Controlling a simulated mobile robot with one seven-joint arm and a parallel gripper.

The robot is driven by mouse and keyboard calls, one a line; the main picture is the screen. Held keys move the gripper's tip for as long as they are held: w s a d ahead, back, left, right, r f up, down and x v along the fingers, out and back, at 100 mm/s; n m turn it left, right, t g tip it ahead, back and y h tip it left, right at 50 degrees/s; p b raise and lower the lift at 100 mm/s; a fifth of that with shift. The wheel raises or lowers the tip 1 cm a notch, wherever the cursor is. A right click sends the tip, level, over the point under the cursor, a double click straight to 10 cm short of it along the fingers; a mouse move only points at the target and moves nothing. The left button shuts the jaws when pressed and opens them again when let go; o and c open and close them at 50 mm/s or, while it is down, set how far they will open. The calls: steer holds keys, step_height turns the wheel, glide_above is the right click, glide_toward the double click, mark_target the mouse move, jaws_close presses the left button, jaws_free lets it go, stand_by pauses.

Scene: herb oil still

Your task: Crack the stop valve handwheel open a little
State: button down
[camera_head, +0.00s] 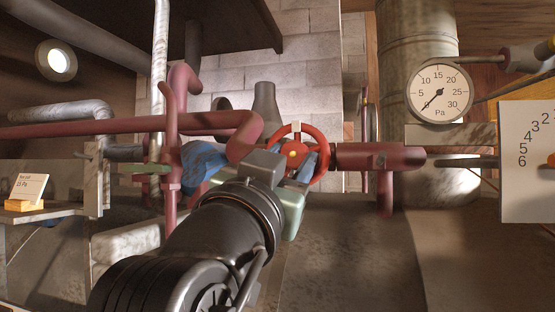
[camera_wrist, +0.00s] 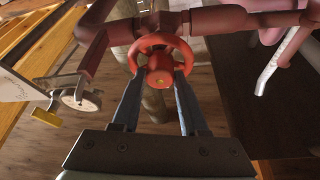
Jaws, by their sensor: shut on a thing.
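The stop valve handwheel (camera_head: 319,146) is a red wheel with a yellow centre, mounted on a dark red pipe (camera_head: 385,157). In the wrist view the handwheel (camera_wrist: 184,47) stands straight ahead, with its red hub between my fingers. My gripper (camera_wrist: 160,76) is shut on the handwheel, one blue-grey finger on each side of the hub. In the head view my gripper (camera_head: 297,172) reaches the wheel from below, and my wrist hides the wheel's lower left part. A white mark shows at the top of the rim.
A round pressure gauge (camera_head: 439,92) in Pa has its needle near the low end. A white numbered board (camera_head: 527,160) stands at the right. Dark red pipes (camera_head: 110,127) run close around my arm.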

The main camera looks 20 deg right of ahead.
steer(key=shift+n, duration=0.4)
steer(key=n+t+y, duration=0.1)
steer(key=n, duration=0.2)
steer(key=n+t+y, duration=0.1)
steer(key=n+y, duration=0.1)
steer(key=n, duration=0.1)
steer(key=shift+s+d+r+n, duration=0.1)
steer(key=shift+s+d+n, duration=0.1)
steer(key=shift+n, duration=0.2)
steer(key=n+y, duration=0.1)
steer(key=n, duration=0.2)
steer(key=n+t+y+p, duration=0.1)
steer(key=n+y, duration=0.1)
steer(key=n, duration=0.1)
steer(key=shift+n+y, duration=0.3)
steer(key=shift+n, duration=0.3)
steer(key=shift+c, duration=2.2)
jaws_free()
